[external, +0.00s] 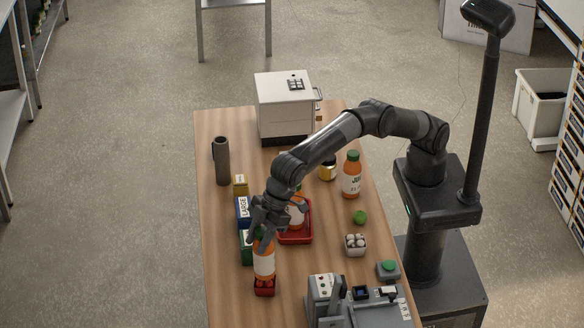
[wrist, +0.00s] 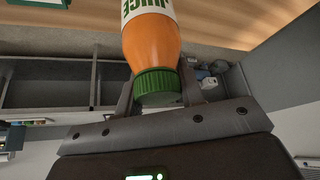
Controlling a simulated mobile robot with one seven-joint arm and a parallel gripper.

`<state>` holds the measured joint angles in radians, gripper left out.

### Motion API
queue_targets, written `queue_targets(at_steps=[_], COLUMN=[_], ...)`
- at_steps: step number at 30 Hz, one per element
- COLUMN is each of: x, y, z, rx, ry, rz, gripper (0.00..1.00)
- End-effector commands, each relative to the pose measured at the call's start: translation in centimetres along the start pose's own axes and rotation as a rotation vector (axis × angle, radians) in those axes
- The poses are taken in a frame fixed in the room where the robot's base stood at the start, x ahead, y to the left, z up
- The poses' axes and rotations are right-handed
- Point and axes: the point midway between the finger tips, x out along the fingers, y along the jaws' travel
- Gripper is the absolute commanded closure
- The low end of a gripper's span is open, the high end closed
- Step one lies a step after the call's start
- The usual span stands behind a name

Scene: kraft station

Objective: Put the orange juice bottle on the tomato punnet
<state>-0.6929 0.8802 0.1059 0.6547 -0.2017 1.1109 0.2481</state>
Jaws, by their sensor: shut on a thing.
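The orange juice bottle (external: 264,263) is upright, with an orange body, a white label and a green cap. My gripper (external: 263,231) is shut on its top end from above. In the wrist view the bottle (wrist: 153,45) shows with its green cap between the fingers of my gripper (wrist: 158,88). The tomato punnet (external: 264,291), small and red, is directly below the bottle near the left front of the table. The bottle's base overlaps the punnet's top in the external view; I cannot tell whether they touch.
Behind the held bottle are a red tray (external: 308,236) with a bottle in it, a blue box (external: 242,211) and a green box (external: 246,250). Another juice bottle (external: 351,178), a lime (external: 360,217), a mushroom punnet (external: 356,251) and a grey machine (external: 325,300) stand to the right.

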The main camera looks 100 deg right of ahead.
Motion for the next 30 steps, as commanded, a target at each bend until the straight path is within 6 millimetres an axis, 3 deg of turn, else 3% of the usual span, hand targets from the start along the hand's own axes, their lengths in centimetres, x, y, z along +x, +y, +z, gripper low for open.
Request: queue_targets(at_steps=[5,17,18,25,30], x=[1.5,1.9,2.0,2.0,2.0], y=[0.0,0.0,0.0,0.0,0.0], z=[0.9,1.1,1.1,1.1,1.1], rx=[0.001,0.000,0.000,0.000,0.000], ry=[0.001,0.002,0.001,0.001,0.001], rz=[0.000,0.000,0.000,0.000,0.000], gripper=[1.00,1.00,0.62,0.43,0.43])
